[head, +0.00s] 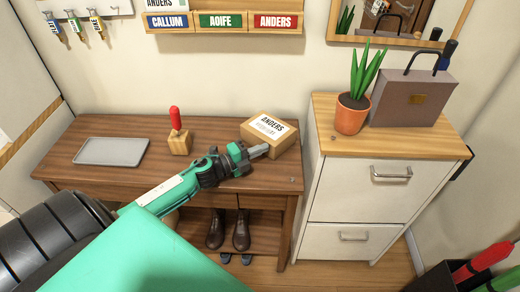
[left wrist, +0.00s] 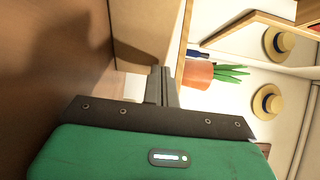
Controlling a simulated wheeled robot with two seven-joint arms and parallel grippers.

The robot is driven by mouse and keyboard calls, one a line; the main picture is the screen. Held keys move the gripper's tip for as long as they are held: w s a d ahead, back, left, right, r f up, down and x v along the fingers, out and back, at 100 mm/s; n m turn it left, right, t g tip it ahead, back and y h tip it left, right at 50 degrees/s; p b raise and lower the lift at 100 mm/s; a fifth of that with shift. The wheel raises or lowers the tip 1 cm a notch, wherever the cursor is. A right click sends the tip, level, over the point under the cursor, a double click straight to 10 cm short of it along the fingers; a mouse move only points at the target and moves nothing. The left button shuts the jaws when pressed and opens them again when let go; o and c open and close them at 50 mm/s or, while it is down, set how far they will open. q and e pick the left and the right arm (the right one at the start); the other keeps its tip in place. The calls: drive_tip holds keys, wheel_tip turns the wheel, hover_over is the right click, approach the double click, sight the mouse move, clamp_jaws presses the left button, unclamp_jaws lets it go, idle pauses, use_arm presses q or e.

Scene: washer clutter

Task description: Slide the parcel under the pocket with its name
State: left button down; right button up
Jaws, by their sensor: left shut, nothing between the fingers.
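The parcel (head: 269,132) is a tan cardboard box with a white label reading ANDERS. It lies flat near the right end of the brown desk, under the ANDERS pocket's side of the wall rack. The ANDERS pocket (head: 275,22) is red, right of the green AOIFE pocket (head: 220,21) and the blue CALLUM pocket (head: 169,21). My left gripper (head: 260,151) is shut and empty, its fingertips at the parcel's near left side. In the left wrist view its fingers (left wrist: 161,87) point at a tan surface, seemingly the parcel (left wrist: 145,32); contact is unclear. My right gripper is out of view.
On the desk (head: 90,134) are a grey tray (head: 111,151) and a red-handled tool on a wooden block (head: 179,143). A white cabinet (head: 355,190) stands right of the desk, carrying a potted plant (head: 350,115) and a bag (head: 412,98). The desk behind the block is clear.

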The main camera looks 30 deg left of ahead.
sight(260, 139)
use_arm(q)
drive_tip(key=shift+w, duration=0.1)
drive_tip(key=w, duration=0.1)
drive_tip(key=w+a, duration=0.1)
drive_tip(key=w, duration=0.1)
drive_tip(key=w+b, duration=0.1)
drive_tip(key=w, duration=0.1)
drive_tip(key=shift+a, duration=0.35)
drive_tip(key=shift+w+a, duration=0.15)
drive_tip(key=shift+w, duration=0.1)
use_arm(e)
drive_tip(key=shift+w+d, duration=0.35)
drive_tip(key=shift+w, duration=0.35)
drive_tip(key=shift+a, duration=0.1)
